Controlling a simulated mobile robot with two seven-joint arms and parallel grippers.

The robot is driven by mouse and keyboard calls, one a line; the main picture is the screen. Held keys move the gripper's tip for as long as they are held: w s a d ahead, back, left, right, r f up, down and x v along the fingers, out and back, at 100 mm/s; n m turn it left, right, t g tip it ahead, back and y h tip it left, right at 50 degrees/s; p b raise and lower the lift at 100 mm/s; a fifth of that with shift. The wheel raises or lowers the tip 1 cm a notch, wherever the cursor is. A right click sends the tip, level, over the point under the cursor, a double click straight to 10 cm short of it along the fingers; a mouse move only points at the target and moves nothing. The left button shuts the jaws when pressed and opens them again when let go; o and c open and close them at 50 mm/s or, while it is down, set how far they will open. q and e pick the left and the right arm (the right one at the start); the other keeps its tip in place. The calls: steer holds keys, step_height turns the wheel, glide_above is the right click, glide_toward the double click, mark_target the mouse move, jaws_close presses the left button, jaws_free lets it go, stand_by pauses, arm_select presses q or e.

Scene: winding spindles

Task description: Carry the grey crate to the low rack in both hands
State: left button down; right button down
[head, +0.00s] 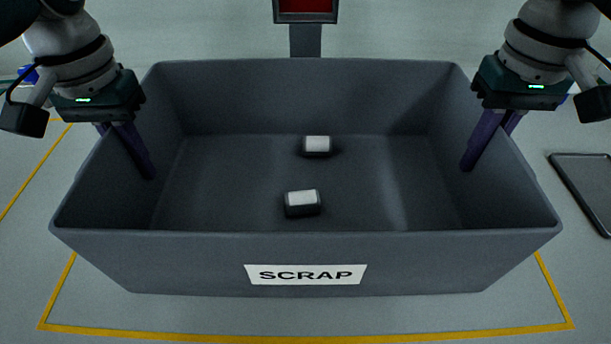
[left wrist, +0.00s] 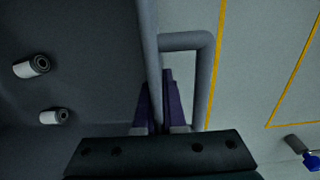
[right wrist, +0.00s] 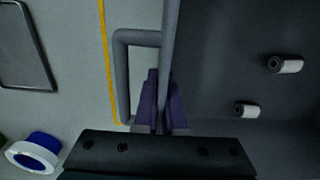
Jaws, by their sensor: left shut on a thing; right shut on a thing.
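The grey crate (head: 190,262) fills the middle of the head view, with a white SCRAP label on its front wall. Two dark rolls with white tops, one nearer (head: 302,203) and one farther (head: 317,147), lie on its floor. My left gripper (head: 138,155) is shut on the crate's left wall, one finger inside; the left wrist view shows its fingers (left wrist: 163,105) on either side of the rim, beside the side handle. My right gripper (head: 480,150) is shut on the right wall likewise, seen in the right wrist view (right wrist: 162,105). The low rack cannot be made out.
A yellow outline (head: 300,338) is marked on the grey surface around the crate. A dark tray (head: 590,185) lies at the right. A post with a red-faced sign (head: 306,8) stands behind the crate. A blue and white round thing (right wrist: 38,152) shows in the right wrist view.

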arm_select(q)
steer(key=shift+r, duration=0.2)
arm_select(e)
steer(key=shift+r, duration=0.25)
